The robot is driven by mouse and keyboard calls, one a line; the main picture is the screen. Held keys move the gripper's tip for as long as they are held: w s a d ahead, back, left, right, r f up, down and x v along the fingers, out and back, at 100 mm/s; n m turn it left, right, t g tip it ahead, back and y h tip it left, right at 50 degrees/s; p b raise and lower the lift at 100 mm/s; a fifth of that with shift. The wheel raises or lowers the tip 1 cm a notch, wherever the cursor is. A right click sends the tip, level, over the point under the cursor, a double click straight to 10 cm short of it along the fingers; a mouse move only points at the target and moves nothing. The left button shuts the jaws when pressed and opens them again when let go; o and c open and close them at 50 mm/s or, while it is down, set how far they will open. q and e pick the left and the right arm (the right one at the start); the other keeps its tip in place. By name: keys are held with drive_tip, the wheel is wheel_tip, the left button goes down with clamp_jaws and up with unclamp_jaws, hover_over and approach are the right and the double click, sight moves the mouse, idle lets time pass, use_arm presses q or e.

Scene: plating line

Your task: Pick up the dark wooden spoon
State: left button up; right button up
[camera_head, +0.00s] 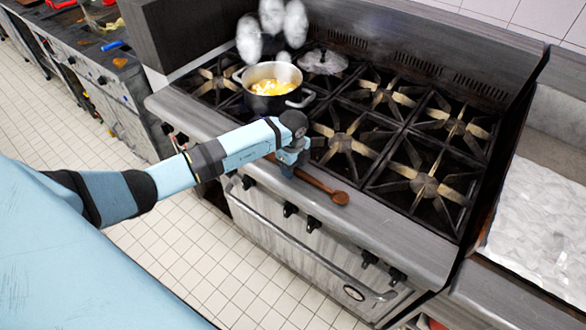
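The dark wooden spoon (322,186) lies along the front ledge of the stove in the head view. Its bowl end points to the right and its handle runs left under my gripper. My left gripper (289,169) is right above the handle with its fingers pointing down. The gripper hides part of the handle. I cannot tell whether the fingers are open or closed, or whether they touch the spoon. My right gripper is not in view.
Several bare burner grates (424,185) lie behind and right of the spoon. A counter with a pale sheet (540,225) is at right.

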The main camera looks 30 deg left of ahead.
use_arm(q)
drive_tip(key=c, duration=0.8)
drive_tip(key=shift+r, duration=0.1)
